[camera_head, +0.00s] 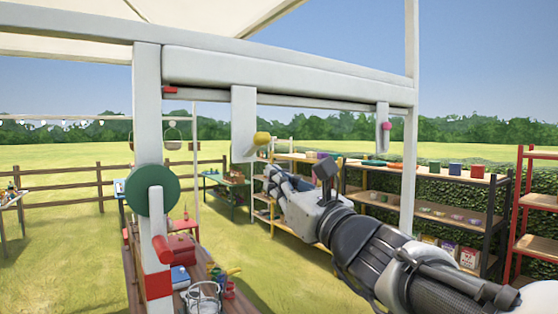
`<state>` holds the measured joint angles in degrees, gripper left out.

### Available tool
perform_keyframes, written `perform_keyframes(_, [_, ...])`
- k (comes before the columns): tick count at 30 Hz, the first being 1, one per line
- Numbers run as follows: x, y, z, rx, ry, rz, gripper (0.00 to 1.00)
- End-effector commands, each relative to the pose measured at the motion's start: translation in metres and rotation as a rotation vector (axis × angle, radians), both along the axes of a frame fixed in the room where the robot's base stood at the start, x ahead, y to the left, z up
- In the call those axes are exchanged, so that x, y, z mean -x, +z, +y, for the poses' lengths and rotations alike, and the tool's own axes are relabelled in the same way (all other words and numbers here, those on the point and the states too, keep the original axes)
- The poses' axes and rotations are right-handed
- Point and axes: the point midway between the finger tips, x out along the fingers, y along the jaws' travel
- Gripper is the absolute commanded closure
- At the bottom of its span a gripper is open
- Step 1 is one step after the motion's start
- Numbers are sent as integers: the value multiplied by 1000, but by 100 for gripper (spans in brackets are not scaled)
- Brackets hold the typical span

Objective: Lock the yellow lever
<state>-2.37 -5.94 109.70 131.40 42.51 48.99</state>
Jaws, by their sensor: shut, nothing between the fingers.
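The yellow lever (262,138) shows as a short yellow knob near the lower end of a white hanging plate (243,105), under the white overhead beam. Its pivot and exact angle are too small to tell. My gripper (272,174) is at the end of my arm, which reaches in from the lower right. The gripper appears below and slightly right of the yellow lever in the picture, apart from it. It is shut and empty. Its fingertips are small and partly merged with the shelves behind.
A pink knob (386,126) sits on another white plate at right. A green disc (152,190) and red handle (161,249) are on the left post. A wooden table with a red box (181,248) stands below. Shelves (430,210) stand behind my arm. Open grass lies left.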

Motion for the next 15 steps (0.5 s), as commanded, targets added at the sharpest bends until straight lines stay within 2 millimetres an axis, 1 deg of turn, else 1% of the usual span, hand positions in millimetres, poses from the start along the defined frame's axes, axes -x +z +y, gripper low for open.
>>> perform_keyframes(1, [-6,7,5,0,3,-1,100])
perform_keyframes(3, [-9,19,7,1,0,-3,100])
perform_keyframes(6, [-14,28,10,0,1,-1,100])
perform_keyframes(11, [-18,35,13,1,1,-1,100])
perform_keyframes(15, [-18,36,13,1,1,-1,100])
